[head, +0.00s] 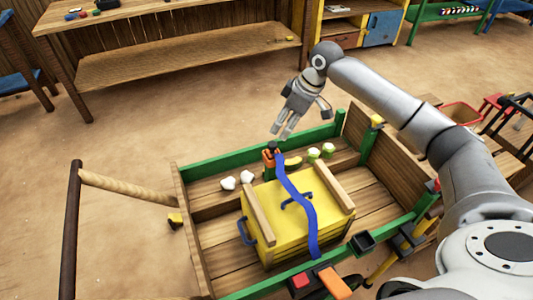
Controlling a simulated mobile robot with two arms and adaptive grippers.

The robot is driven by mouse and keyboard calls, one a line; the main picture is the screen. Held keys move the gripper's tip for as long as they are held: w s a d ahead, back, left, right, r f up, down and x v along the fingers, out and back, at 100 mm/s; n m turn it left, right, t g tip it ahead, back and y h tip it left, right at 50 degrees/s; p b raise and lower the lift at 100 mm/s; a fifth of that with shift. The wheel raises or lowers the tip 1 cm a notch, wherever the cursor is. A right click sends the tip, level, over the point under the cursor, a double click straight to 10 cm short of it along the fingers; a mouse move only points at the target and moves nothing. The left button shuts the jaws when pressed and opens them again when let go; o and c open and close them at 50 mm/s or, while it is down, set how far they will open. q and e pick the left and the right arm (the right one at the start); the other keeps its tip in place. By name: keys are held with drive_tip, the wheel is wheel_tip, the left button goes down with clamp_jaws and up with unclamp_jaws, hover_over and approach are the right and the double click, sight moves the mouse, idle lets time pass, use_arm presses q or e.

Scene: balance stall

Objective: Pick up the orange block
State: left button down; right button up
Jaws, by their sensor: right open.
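An orange block-like piece (335,283) sits at the front of the wooden cart, beside a red piece (301,281) on a dark base. A second orange piece (270,158) with a black top sits on the cart's far green rail, at the far end of a blue strap (294,190). I cannot tell for certain which is the orange block. My right gripper (281,133) is open and points down, just above and behind the orange piece on the far rail, and looks empty. My left gripper is out of view.
The cart (222,155) has green rails and holds a yellow crate (280,228) under the strap. White and green round items (314,153) lie behind the crate. A wooden table (180,20) stands at the back. The floor between is clear.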

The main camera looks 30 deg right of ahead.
sight(273, 144)
drive_tip(key=x, duration=0.4)
drive_tip(key=b+x, duration=0.1)
drive_tip(key=x, duration=0.2)
drive_tip(key=shift+d, duration=0.35)
drive_tip(key=x, duration=0.4)
drive_tip(key=shift+w+d, duration=0.1)
drive_tip(key=shift+d, duration=0.1)
drive_tip(key=shift+w+a+f, duration=0.1)
drive_tip(key=shift+w+f, duration=0.05)
drive_tip(key=shift+f, duration=0.1)
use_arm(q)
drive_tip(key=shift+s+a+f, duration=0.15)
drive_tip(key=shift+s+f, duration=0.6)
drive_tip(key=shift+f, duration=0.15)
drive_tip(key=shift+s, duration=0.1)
